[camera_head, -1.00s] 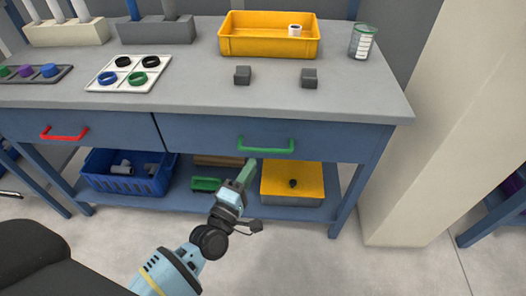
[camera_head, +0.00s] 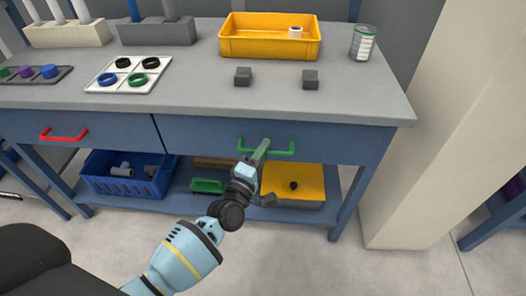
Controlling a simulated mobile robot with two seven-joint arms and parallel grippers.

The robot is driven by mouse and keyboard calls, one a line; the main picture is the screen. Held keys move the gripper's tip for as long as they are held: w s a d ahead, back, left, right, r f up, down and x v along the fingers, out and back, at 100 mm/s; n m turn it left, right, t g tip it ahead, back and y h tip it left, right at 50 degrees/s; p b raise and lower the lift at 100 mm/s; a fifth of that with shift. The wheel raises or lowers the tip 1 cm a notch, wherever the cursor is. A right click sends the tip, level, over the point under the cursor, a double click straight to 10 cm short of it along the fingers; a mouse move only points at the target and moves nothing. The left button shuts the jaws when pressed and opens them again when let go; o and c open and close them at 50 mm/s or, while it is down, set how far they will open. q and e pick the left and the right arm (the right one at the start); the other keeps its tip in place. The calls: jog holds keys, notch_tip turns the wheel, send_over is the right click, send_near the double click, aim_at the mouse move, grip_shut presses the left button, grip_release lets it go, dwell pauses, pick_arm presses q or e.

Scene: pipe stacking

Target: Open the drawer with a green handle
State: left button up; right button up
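The drawer with the green handle (camera_head: 284,152) is the right one under the grey worktop. Its blue front (camera_head: 345,145) sits flush with the table frame, so it looks closed. My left gripper (camera_head: 262,150) reaches up from below, its green-tinted fingers overlapping the middle of the green handle in the head view. I cannot tell whether the fingers touch or surround the handle, nor whether they are open or shut. My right gripper is not in view.
A drawer with a red handle (camera_head: 63,135) is on the left. A blue crate (camera_head: 125,184) and a yellow-topped box (camera_head: 305,180) stand on the lower shelf. A yellow tray (camera_head: 270,47), a jar (camera_head: 362,43) and two grey blocks sit on the worktop.

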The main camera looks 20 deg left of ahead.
pick_arm(q)
grip_shut()
jog(key=shift+s, duration=0.15)
jog(key=s+d+p, duration=0.2)
jog(key=s+d, duration=0.1)
jog(key=s, duration=0.8)
jog(key=s+d+p, duration=0.2)
jog(key=s+d, duration=0.1)
jog(key=s, duration=0.8)
jog(key=s+d+p, duration=0.2)
jog(key=s+d, duration=0.1)
jog(key=s, duration=0.8)
jog(key=shift+s+d, duration=0.35)
jog(key=shift+o, duration=0.9)
grip_release()
